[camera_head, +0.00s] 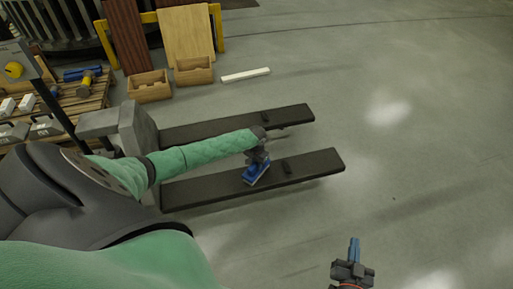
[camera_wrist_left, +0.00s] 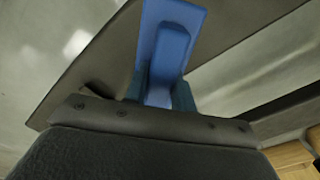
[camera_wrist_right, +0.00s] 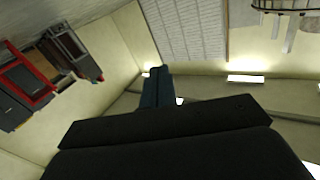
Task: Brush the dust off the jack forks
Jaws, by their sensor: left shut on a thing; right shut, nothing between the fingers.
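The pallet jack has two long dark forks, a far fork (camera_head: 290,115) and a near fork (camera_head: 318,163), lying low over the floor. My left gripper (camera_head: 255,168) is shut on a blue brush (camera_head: 258,174), which is over the near fork at mid-length. The brush also shows in the left wrist view (camera_wrist_left: 172,40), with a fork surface (camera_wrist_left: 95,60) behind it. Whether its bristles touch the fork cannot be told. My right gripper (camera_head: 354,248) is shut and empty, off to the right of the forks. Its blue fingers show in the right wrist view (camera_wrist_right: 157,88). I cannot make out dust on the forks.
Two wooden boxes (camera_head: 194,70) and a white bar (camera_head: 245,75) lie beyond the forks. A yellow frame (camera_head: 219,28) holds boards at the back. A pallet (camera_head: 88,97) with tools stands at the left. The floor to the right is clear.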

